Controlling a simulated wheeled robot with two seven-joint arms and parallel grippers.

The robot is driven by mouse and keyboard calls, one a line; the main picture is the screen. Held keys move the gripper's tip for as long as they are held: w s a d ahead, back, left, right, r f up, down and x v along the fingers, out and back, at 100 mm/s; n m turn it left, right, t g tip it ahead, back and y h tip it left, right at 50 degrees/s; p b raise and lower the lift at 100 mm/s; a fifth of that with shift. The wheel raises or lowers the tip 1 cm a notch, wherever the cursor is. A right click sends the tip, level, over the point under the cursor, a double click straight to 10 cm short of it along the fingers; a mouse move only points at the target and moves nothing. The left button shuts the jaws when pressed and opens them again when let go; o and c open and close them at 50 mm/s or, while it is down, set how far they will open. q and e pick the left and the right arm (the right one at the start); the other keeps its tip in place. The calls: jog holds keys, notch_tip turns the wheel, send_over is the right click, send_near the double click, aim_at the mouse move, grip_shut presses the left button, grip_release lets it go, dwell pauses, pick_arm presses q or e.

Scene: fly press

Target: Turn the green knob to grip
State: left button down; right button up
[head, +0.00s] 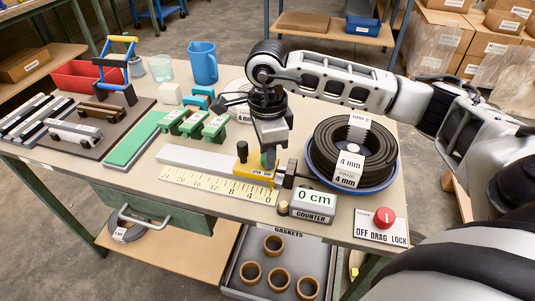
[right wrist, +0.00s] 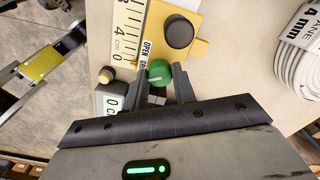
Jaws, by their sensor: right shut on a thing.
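The green knob (right wrist: 159,73) sits on the yellow block (right wrist: 200,25) of the measuring fixture, with a pale line across its top. My right gripper (right wrist: 163,80) is shut on the knob, one finger on each side. A small label (right wrist: 147,50) beside the knob reads OPEN, with the rest partly hidden by the gripper. In the head view my right gripper (head: 269,160) comes down from above onto the yellow block (head: 252,170), and little of the knob shows. My left gripper is not in view.
A black knob (right wrist: 180,32) stands close to the gripper on the yellow block. The counter (head: 313,206) reads 0 cm. A blue bowl with a coiled black strip (head: 352,150) is to the right. The OFF DRAG LOCK panel with a red knob (head: 384,217) is at the front right.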

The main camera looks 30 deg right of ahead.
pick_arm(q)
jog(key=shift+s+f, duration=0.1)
pick_arm(e)
jog(key=shift+r, duration=0.1)
dwell(0.3)
jog(key=o, duration=1)
pick_arm(q)
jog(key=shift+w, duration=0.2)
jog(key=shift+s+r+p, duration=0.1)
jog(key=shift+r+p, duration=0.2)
jog(key=shift+p, duration=0.3)
pick_arm(e)
notch_tip(320, 180, up, 16)
jog(key=shift+f, duration=0.1)
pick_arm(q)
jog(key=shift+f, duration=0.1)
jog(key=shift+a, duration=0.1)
